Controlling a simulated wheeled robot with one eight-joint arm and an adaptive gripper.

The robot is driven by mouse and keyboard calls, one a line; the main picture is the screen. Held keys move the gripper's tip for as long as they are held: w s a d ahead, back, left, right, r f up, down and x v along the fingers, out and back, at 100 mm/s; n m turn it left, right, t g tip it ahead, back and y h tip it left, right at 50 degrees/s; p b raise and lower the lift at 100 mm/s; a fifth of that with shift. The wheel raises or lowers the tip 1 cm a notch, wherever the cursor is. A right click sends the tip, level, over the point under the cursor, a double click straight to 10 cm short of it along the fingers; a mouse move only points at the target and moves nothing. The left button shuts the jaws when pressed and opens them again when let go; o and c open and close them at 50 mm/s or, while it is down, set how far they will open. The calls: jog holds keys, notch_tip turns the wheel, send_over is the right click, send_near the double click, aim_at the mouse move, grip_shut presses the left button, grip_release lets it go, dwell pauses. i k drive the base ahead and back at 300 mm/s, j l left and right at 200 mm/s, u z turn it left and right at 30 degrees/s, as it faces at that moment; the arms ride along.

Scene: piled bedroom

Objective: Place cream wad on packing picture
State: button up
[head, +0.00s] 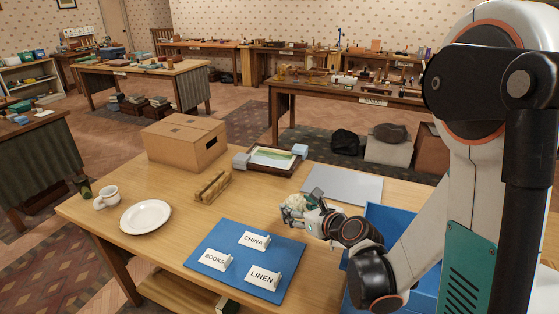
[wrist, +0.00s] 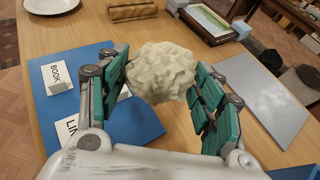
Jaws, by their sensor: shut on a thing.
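The cream wad (wrist: 160,72) is a crumpled pale ball between the two green-padded fingers of my gripper (wrist: 161,84). My gripper is shut on it. In the head view the wad (head: 294,203) is at the end of my gripper (head: 306,212), above the table between the blue board and the grey sheet. A landscape picture (head: 271,157) lies in a dark tray-like frame at the back of the table, with pale blocks at its sides. Part of the picture (wrist: 208,18) shows at the top of the wrist view, apart from the wad.
A blue board (head: 222,278) carries CHINA, BOOKS and LINEN signs. A flat grey sheet (head: 343,185) lies right, near a blue bin (head: 395,218).

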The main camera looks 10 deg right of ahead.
aim_at(275, 162)
jog(key=i+j+z, duration=0.1)
jog(key=j, duration=0.25)
jog(key=i+j+z, duration=0.15)
jog(key=i+j, duration=0.15)
jog(key=i+j+z, duration=0.1)
jog(key=j, duration=0.35)
jog(key=i+j+z, duration=0.1)
jog(key=i+j, duration=0.15)
jog(key=j, duration=0.15)
jog(key=i+j+z, duration=0.15)
jog(key=j, duration=0.25)
jog(key=i+j+z, duration=0.1)
jog(key=j, duration=0.35)
jog(key=i+j+z, duration=0.1)
jog(key=j, duration=0.3)
